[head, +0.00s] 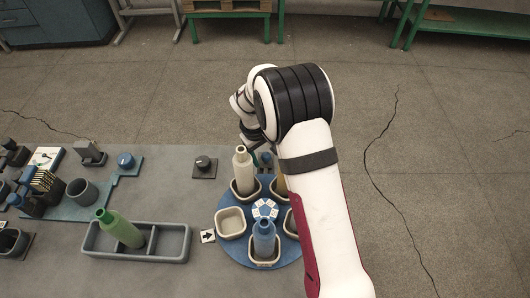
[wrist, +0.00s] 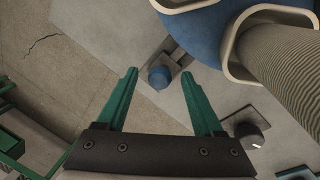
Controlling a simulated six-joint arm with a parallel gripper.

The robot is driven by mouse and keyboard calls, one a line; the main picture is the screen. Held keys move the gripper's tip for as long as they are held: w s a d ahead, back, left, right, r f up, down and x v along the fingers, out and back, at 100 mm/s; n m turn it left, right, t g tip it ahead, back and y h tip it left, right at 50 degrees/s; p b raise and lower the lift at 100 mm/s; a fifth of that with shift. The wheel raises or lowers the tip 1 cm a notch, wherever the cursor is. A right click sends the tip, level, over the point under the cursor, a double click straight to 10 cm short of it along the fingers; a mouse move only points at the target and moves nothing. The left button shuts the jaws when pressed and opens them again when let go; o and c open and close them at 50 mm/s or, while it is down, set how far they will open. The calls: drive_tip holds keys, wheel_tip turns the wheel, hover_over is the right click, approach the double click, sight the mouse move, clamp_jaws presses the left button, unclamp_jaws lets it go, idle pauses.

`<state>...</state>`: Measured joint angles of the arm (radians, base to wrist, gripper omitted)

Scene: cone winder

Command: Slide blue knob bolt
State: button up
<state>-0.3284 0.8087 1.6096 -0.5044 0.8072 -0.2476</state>
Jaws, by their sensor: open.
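The blue knob bolt (wrist: 160,76) shows in the wrist view as a round blue knob on a dark grey slide plate (wrist: 178,53) near the table edge. My gripper (wrist: 160,73) is open, with its two green fingers apart. In the wrist view the knob appears between the fingertips, with a gap on each side. Nothing is held. I cannot tell how far above the knob the fingertips are. In the head view my arm and wrist cover most of the gripper, and the bolt is not clearly seen.
A blue turntable (head: 229,247) with cups and bottles stands close to the bolt; a ribbed bottle (wrist: 285,65) rises there in the wrist view. A black dial knob (head: 203,162) sits left. A grey tray (head: 171,243) holds a green bottle (head: 120,228). Bare floor lies beyond the table edge.

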clamp_jaws()
idle(0.3)
